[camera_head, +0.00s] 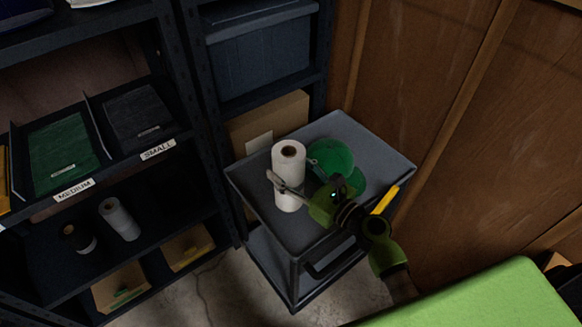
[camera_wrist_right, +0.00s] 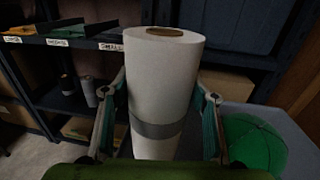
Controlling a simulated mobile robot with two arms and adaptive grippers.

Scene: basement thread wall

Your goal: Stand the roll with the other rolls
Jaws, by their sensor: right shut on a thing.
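A tall white roll (camera_head: 288,162) stands upright over the grey cart top (camera_head: 255,192); I cannot tell whether its base touches the cart. My right gripper (camera_head: 291,181) is shut around the roll's middle, with one finger on each side. In the right wrist view the roll (camera_wrist_right: 165,80) is upright between the fingers, with a grey band around it and a brown core on top. Two other rolls, a pale grey one (camera_head: 119,219) and a dark one (camera_head: 78,238), are on the lower shelf at the left. My left gripper is not in view.
A green cap (camera_head: 332,158) and a yellow item (camera_head: 385,200) lie on the cart. The left rack holds trays labelled MEDIUM (camera_head: 73,189) and SMALL (camera_head: 157,149). Cardboard bins (camera_head: 122,289) sit below the rolls. A rack post stands between the cart and that shelf.

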